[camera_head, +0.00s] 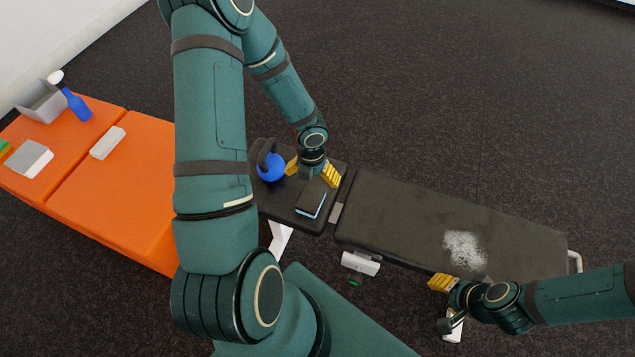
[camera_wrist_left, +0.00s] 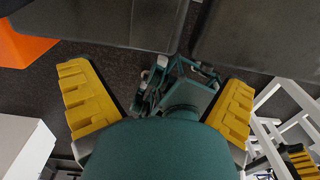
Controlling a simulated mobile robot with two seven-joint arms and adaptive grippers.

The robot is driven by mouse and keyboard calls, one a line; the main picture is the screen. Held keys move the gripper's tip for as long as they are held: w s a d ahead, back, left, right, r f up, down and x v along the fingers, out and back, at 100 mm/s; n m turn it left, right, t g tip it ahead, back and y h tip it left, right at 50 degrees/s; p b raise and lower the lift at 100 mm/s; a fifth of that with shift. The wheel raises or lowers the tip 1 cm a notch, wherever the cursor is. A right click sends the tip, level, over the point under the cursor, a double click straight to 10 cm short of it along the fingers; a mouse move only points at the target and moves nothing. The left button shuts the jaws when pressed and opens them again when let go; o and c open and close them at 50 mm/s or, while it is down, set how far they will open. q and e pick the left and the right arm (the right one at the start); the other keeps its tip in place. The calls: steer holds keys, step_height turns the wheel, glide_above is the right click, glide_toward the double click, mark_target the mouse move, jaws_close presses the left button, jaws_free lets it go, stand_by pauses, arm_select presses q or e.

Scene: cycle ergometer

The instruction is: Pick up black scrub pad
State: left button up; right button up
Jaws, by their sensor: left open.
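A small dark pad with a pale blue edge (camera_head: 310,205) lies on the black bench section (camera_head: 285,211). It looks like the black scrub pad, but its surface is too small to tell. My left gripper (camera_head: 312,171) is open above the same section, just behind the pad and apart from it. Its spread yellow fingers also show in the left wrist view (camera_wrist_left: 157,82), with no pad visible between them. My right gripper (camera_head: 441,283) is by the front edge of the long bench; its opening is not clear.
A blue kettlebell (camera_head: 271,167) stands left of my left gripper. The long black bench (camera_head: 400,211) has a white powdery patch (camera_head: 464,250). The orange table (camera_head: 133,185) holds a spray bottle (camera_head: 76,104), a grey bin (camera_head: 40,101) and pale blocks (camera_head: 107,142).

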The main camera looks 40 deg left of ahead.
arm_select(q)
steer(key=b, duration=0.4)
glide_above(311, 197)
steer(key=shift+m, duration=0.3)
steer(key=f, duration=0.7)
steer(key=shift+d+f, duration=0.2)
steer(key=shift+d, duration=0.05)
steer(key=shift+a+f+b, duration=0.15)
steer(key=shift+f+b, duration=0.65)
steer(key=shift+f, duration=0.75)
steer(key=shift+a+f+b, duration=0.15)
steer(key=shift+f+b, duration=0.6)
steer(key=shift+f, duration=0.8)
steer(key=shift+w+r, duration=0.1)
steer(key=shift+c, duration=1)
steer(key=c, duration=0.9)
